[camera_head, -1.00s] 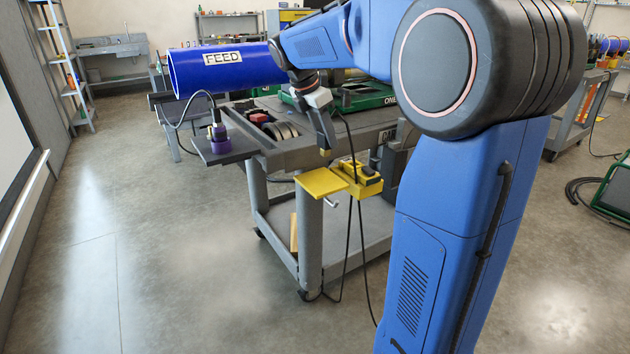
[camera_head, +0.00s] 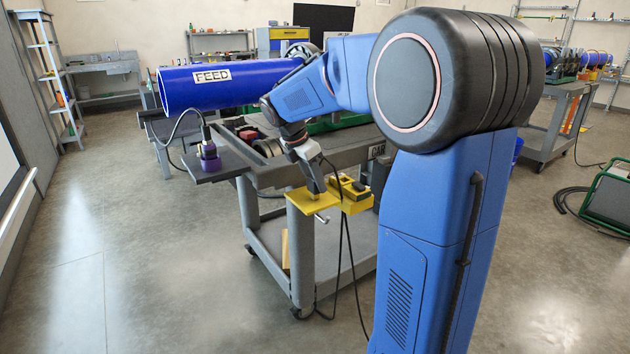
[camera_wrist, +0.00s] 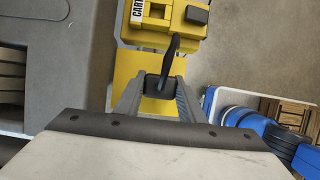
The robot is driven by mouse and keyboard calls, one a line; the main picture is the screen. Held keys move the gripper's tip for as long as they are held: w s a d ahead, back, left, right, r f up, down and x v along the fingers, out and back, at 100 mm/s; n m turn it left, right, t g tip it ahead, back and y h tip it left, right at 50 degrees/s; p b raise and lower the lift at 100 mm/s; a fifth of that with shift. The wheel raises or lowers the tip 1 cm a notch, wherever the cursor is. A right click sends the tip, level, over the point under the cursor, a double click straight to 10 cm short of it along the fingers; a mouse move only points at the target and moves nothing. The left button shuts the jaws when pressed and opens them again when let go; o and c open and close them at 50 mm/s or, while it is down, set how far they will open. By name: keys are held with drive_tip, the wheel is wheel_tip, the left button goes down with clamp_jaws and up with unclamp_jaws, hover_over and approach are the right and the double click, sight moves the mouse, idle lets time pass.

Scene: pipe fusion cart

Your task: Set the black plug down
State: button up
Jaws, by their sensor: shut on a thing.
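My gripper (camera_head: 318,191) is shut on the black plug, just over the yellow plate (camera_head: 299,201) on the near side of the cart. In the wrist view the black plug (camera_wrist: 159,87) sits between the two grey fingers of my gripper (camera_wrist: 160,92), with its black cord rising from it. The yellow plate (camera_wrist: 158,106) lies behind the plug there. I cannot tell whether the plug touches the plate. In the head view the plug is hidden by the fingers.
A yellow box (camera_head: 355,203) with a black block on top adjoins the plate. The grey cart (camera_head: 262,222) carries a blue FEED pipe (camera_head: 222,90). A purple-based connector (camera_head: 209,158) stands on a dark side shelf (camera_head: 225,172). The black cord hangs below the box. Floor at the left is clear.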

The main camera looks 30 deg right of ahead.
drive_tip(key=o, duration=1.1)
drive_tip(key=shift+f, duration=0.1)
drive_tip(key=v, duration=1.1)
drive_tip(key=shift+s+a+f+m+t+y, duration=0.75)
drive_tip(key=shift+s+a+f+m, duration=1.65)
drive_tip(key=shift+s, duration=2.6)
drive_tip(key=shift+s+a+f+m+t+y, duration=0.8)
drive_tip(key=shift+s+a+f+m, duration=0.65)
drive_tip(key=shift+s+f+m, duration=2.15)
drive_tip(key=shift+s+a+f+m+t+y, duration=0.75)
drive_tip(key=shift+s+a+f+m, duration=1.8)
drive_tip(key=shift+s, duration=3.85)
drive_tip(key=shift+d+r+m, duration=0.65)
drive_tip(key=shift+r, duration=0.2)
